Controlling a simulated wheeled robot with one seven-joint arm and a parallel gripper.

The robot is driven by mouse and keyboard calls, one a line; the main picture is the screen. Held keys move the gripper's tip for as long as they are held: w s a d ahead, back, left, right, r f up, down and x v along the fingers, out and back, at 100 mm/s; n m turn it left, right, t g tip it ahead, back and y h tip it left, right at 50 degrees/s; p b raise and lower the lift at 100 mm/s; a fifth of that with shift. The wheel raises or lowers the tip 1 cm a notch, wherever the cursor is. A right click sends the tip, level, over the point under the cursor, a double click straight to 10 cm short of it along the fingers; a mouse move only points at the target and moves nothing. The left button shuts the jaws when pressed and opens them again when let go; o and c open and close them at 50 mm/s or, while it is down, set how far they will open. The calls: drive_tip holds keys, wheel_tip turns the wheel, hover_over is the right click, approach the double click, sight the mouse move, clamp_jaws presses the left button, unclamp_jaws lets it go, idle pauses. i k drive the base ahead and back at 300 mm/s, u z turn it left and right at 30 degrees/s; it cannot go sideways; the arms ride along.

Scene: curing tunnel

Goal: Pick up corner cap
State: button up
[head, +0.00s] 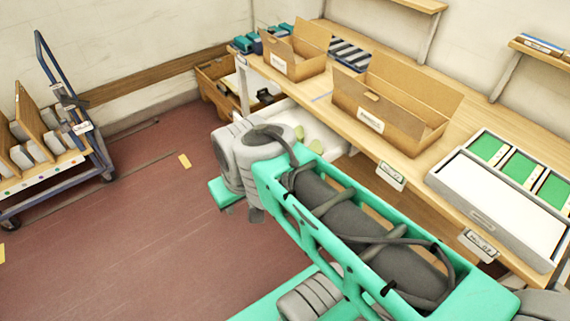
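I cannot pick out a corner cap for certain. Small pale green and yellowish pieces (307,141) lie in or on a white bin (331,138) below the bench, partly hidden behind my arm; they are too small to identify. My teal and grey arm fills the lower middle and right of the head view. Its grey joint is left of the white bin, and a short teal part shows below that joint. My gripper's fingers do not show, so where they are relative to any cap is hidden.
A wooden bench (455,150) runs along the right with open cardboard boxes (297,50) (395,105) and a white tray with green panels (505,205). A wooden crate (213,84) stands at the back. A blue trolley (75,105) is at left.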

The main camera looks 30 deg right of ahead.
sight(316, 146)
drive_tip(key=u, duration=0.65)
drive_tip(key=i, duration=1.45)
drive_tip(key=z, duration=1.2)
drive_tip(key=i, duration=1.05)
drive_tip(key=z, duration=0.35)
